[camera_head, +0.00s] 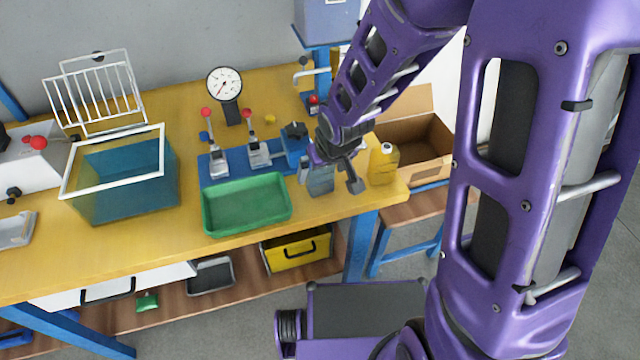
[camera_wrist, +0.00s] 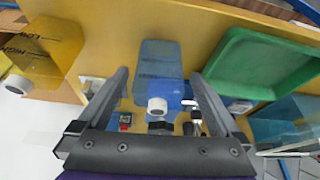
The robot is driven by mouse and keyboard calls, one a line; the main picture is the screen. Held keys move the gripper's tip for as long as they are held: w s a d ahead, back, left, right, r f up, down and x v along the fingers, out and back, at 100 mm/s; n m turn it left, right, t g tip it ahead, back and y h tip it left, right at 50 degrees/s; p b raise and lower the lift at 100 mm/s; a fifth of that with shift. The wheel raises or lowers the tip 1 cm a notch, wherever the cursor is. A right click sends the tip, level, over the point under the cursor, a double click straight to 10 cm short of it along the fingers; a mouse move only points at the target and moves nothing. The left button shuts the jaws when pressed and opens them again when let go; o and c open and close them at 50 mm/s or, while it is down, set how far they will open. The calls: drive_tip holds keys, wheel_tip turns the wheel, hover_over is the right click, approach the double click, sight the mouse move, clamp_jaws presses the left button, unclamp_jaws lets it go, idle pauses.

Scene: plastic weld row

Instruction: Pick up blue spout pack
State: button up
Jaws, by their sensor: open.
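The blue spout pack (camera_head: 320,182) is a translucent blue pouch standing near the right end of the yellow table, partly hidden behind my gripper (camera_head: 331,178). In the wrist view the blue spout pack (camera_wrist: 158,60) shows its white round cap and lies between the two fingers of my gripper (camera_wrist: 160,75). The fingers are apart, one on each side of the pack, with a visible gap at both sides. My gripper is open and holds nothing.
A yellow spout pack (camera_head: 383,167) stands close to the right, near the table edge. A green tray (camera_head: 246,231) is just left. Blue lever fixtures (camera_head: 215,167) stand behind the tray. A blue tank (camera_head: 125,185) is further left, and a cardboard box (camera_head: 425,150) is beyond the right end.

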sight(318, 175)
drive_tip(key=b+x, duration=0.3)
drive_tip(key=x, duration=0.2)
drive_tip(key=shift+w+a+b, duration=0.1)
drive_tip(key=shift+w+b, duration=0.3)
drive_tip(key=shift+r, duration=0.1)
drive_tip(key=c, duration=1.3)
